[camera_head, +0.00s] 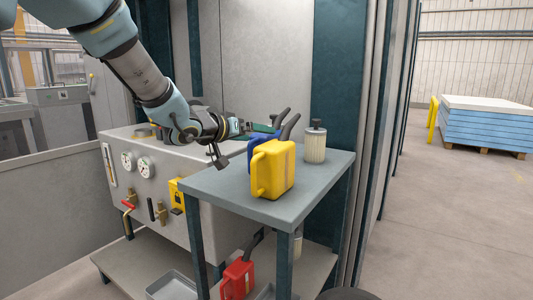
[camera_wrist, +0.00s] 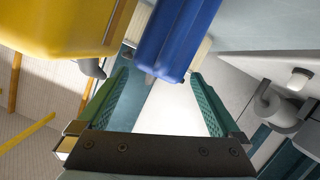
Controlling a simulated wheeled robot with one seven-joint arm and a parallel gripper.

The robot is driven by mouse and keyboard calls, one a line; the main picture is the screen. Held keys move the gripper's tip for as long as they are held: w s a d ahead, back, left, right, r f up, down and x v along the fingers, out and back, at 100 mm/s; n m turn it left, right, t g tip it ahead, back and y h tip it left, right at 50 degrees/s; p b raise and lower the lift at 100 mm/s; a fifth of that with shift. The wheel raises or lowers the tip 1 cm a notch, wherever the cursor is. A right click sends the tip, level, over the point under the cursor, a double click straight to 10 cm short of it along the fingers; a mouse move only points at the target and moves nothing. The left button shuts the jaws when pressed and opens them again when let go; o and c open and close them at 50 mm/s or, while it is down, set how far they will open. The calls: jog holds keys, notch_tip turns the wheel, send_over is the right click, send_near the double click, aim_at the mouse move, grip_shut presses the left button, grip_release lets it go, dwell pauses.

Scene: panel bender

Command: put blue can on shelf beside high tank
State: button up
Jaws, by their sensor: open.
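The blue can (camera_head: 255,142) stands on the grey upper tabletop, mostly hidden behind the yellow can (camera_head: 275,170). My gripper (camera_head: 258,131) reaches in from the left at the blue can's height. In the wrist view the blue can (camera_wrist: 178,38) shows at the top, between the tips of my open green fingers (camera_wrist: 158,85). Whether either finger touches it, I cannot tell. A grey box with gauges (camera_head: 160,185), perhaps the tank, stands left of the table. A lower shelf (camera_head: 312,266) lies under the tabletop.
The yellow can (camera_wrist: 65,25) is close on the left in the wrist view. A ribbed pale canister (camera_head: 315,146) stands at the tabletop's back. A red can (camera_head: 238,279) and a grey tray (camera_head: 172,286) sit below. The tabletop's front right is clear.

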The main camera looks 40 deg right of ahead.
jog(key=x, duration=0.5)
jog(key=shift+d+p, duration=0.15)
jog(key=shift+p, duration=0.15)
jog(key=c, duration=1.5)
jog(key=shift+r, duration=0.15)
jog(key=shift+c, duration=0.2)
